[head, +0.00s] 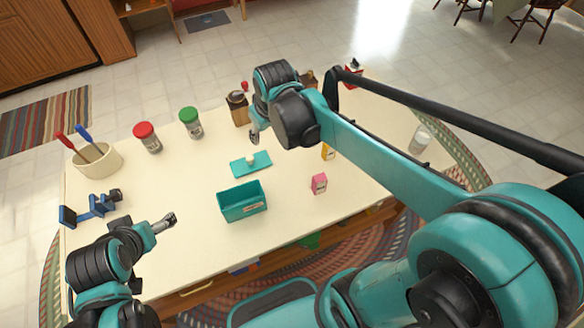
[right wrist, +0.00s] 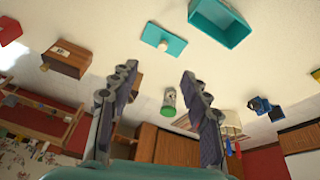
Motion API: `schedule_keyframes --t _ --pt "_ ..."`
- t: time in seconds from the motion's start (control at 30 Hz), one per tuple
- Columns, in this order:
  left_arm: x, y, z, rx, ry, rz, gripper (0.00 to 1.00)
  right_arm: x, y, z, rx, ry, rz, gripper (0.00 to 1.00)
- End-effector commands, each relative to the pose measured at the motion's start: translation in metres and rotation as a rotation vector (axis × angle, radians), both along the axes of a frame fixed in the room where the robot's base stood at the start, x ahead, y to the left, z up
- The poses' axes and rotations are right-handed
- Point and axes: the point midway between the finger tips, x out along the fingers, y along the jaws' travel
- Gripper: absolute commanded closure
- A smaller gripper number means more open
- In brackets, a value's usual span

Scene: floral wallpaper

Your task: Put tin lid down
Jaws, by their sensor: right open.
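The teal tin lid (head: 262,161) with a pale knob lies flat on the cream table, apart from the tin. It also shows in the right wrist view (right wrist: 152,35). The open teal tin (head: 243,209) stands just in front of the lid, with its top uncovered; it is at the top of the right wrist view (right wrist: 218,24). My right gripper (head: 255,136) is above the table behind the lid, partly hidden by its own arm. In the right wrist view its fingers (right wrist: 158,73) are apart with nothing between them. My left gripper (head: 170,218) is empty near the table's front left.
A red-lidded jar (head: 147,138) and a green-lidded jar (head: 190,123) stand at the back left. A utensil crock (head: 97,160) and a blue device (head: 92,208) are further left. A pink carton (head: 319,184) stands right of the tin. A glass (head: 420,140) is far right.

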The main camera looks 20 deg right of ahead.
Motion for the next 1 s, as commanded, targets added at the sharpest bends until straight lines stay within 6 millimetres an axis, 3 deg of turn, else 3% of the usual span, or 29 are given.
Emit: schedule_keyframes --t 0.03,0.2,0.4,0.57,0.87,1.0 --pt "0.0 0.0 0.0 0.0 0.0 0.0 0.14 -0.023 -0.003 0.005 0.01 -0.032 -0.028 0.53" --pt "0.0 0.0 0.0 0.0 0.0 0.0 0.14 -0.08 -0.01 0.009 0.049 -0.145 -0.122 0.53" --pt "0.0 0.0 0.0 0.0 0.0 0.0 0.14 -0.123 -0.015 -0.002 0.089 -0.239 -0.199 0.53" --pt "0.0 0.0 0.0 0.0 0.0 0.0 0.14 -0.134 -0.016 -0.008 0.103 -0.269 -0.224 0.53" --pt "0.0 0.0 0.0 0.0 0.0 0.0 0.14 -0.134 -0.016 -0.009 0.105 -0.272 -0.226 0.53" --pt "0.0 0.0 -0.015 0.0 0.0 0.0 0.14 -0.135 -0.016 -0.023 0.104 -0.272 -0.225 0.53"
